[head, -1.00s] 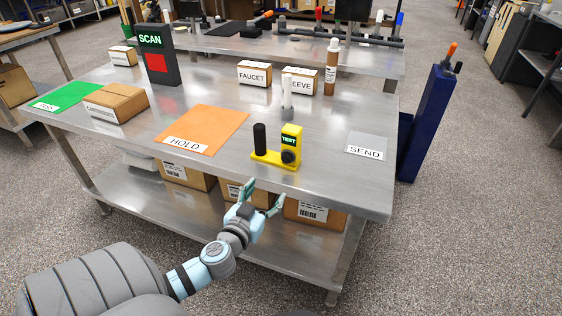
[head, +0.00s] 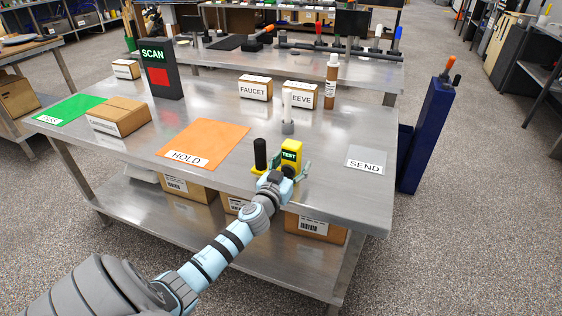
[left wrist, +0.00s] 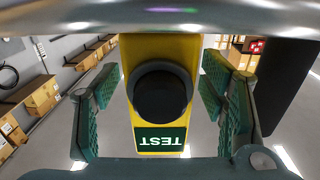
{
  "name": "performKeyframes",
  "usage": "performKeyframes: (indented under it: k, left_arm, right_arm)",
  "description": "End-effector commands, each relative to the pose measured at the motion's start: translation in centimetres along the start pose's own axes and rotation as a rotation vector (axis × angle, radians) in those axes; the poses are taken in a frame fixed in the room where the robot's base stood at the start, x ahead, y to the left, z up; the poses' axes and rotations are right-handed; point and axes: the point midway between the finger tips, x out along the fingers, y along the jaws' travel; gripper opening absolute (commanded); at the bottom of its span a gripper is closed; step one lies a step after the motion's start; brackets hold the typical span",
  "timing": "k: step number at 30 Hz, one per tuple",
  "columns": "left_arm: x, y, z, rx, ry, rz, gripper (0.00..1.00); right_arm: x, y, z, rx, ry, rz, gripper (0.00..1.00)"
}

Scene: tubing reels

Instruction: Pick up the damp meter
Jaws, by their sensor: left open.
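The damp meter appears to be the yellow device marked TEST (head: 291,152), upright near the front edge of the steel table (head: 330,180). A black post (head: 260,152) stands at its left in the head view. My left gripper (head: 281,178) is open in front of the device and hides its lower part. In the left wrist view the yellow body (left wrist: 158,55), with its round black knob and upside-down TEST label, sits between the two green-padded fingers (left wrist: 160,108). Gaps show on both sides. My right gripper is not in view.
The orange HOLD mat (head: 205,143) lies to the left, the grey SEND card (head: 366,159) to the right. FAUCET (head: 255,89) and partly hidden EEVE (head: 301,95) boxes stand farther back.

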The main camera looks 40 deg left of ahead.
Motion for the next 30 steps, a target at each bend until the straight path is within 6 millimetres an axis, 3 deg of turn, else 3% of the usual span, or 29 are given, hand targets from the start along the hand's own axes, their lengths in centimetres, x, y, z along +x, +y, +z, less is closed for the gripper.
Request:
performKeyframes:
  k: [2,12,23,26,30]
  left_arm:
    - [0.0,0.0,0.0,0.000,0.000,0.000,0.60]
    - [-0.1,0.0,0.0,0.000,0.000,0.000,0.06]
    - [-0.1,0.0,-1.1,-0.001,0.001,0.000,0.06]
    - [-0.1,0.0,-3.0,-0.001,0.002,0.001,0.06]
    - [0.0,0.0,-7.6,-0.001,0.004,0.001,0.06]
  right_arm:
    - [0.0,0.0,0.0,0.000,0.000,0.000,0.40]
    - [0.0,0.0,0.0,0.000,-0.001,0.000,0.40]
    - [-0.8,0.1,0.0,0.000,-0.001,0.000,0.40]
    - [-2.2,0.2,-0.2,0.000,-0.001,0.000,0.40]
    - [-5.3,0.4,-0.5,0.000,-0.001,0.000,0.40]
